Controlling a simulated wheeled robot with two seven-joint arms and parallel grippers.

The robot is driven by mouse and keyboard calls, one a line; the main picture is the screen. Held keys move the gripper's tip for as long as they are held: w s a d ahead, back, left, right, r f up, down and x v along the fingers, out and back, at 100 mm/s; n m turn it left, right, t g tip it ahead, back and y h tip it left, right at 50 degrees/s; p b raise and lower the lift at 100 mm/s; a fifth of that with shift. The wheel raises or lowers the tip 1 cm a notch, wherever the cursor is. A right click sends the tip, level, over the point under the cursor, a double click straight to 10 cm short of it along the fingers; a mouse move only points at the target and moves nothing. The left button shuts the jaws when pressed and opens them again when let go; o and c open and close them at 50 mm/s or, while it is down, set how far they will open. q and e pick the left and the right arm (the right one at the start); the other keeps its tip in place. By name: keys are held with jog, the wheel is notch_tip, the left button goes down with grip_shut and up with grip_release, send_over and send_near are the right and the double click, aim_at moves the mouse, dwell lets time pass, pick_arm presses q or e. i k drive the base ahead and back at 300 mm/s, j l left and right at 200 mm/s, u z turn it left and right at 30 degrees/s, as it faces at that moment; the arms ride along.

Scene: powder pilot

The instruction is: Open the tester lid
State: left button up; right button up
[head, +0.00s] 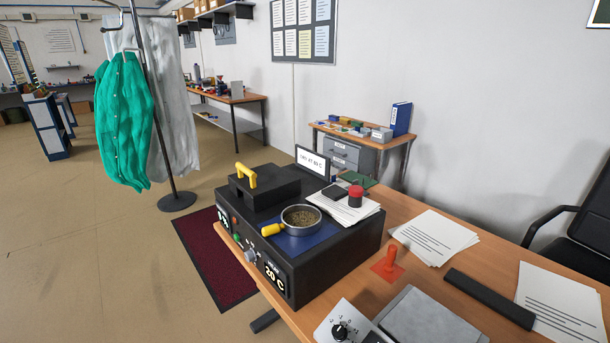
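The tester (330,262) is a black box on the wooden table, with a knob and a display reading 20 C on its front. Its black lid (273,190) lies flat on the back left of the top. A yellow handle (252,176) stands up from the lid. A metal pan (300,230) of brown granules, with a yellow grip, sits on a blue pad (325,238) on the tester, just in front of the lid. Neither of my grippers is in view.
Papers (345,207), a red-topped black object (355,196) and a small sign (312,161) are by the tester's back right. An orange stamp (389,260) and a dial box (345,326) stand to its right. A coat rack (177,201) stands behind left.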

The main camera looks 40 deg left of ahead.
aim_at(264, 186)
jog(key=u, duration=1.7)
jog(key=i+j+z, duration=0.1)
jog(key=z, duration=0.35)
jog(key=i+j+z, duration=0.1)
jog(key=z, duration=0.35)
jog(key=j+z, duration=0.2)
jog(key=z, duration=0.25)
jog(key=j+z, duration=0.2)
jog(key=z, duration=0.2)
jog(key=i+j, duration=0.05)
